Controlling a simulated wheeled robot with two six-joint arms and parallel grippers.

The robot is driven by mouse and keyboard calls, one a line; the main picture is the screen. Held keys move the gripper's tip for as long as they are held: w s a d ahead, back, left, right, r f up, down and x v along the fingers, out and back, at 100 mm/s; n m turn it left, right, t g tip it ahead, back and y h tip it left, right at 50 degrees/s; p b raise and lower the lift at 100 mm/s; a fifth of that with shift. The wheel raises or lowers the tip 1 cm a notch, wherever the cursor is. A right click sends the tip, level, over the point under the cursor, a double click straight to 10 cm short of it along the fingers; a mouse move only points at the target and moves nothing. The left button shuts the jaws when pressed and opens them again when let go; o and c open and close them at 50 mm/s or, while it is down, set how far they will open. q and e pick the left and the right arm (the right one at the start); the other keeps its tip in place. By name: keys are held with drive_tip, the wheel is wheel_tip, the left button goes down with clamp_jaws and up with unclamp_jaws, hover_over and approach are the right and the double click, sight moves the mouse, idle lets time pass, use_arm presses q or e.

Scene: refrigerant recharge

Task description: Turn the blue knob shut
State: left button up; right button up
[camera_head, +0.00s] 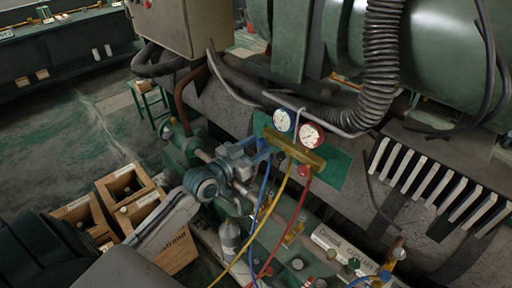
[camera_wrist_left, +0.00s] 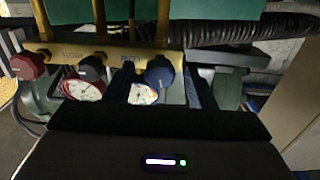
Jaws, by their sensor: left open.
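The brass manifold (camera_head: 295,151) hangs at a green panel, with a blue-rimmed gauge (camera_head: 283,121) and a red-rimmed gauge (camera_head: 311,135). My left gripper (camera_head: 259,150) reaches the manifold's left end in the head view. The blue knob (camera_wrist_left: 159,72) shows in the left wrist view, between the two dark, open fingers. I cannot tell whether they touch it. In the head view the gripper mostly hides that knob. The red knob (camera_wrist_left: 27,66) and a black knob (camera_wrist_left: 92,68) sit farther left in the wrist view. My right gripper is not in view.
Blue, yellow (camera_head: 272,207) and red (camera_head: 292,227) hoses hang below the manifold. A grey cylinder (camera_head: 230,238) stands below the arm. Wooden crates (camera_head: 165,245) with bottles stand at lower left. A ribbed black hose (camera_head: 382,60) runs above right. Open floor lies at left.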

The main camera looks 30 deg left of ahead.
use_arm(q)
drive_tip(key=c, duration=1)
drive_tip(key=shift+o, duration=0.2)
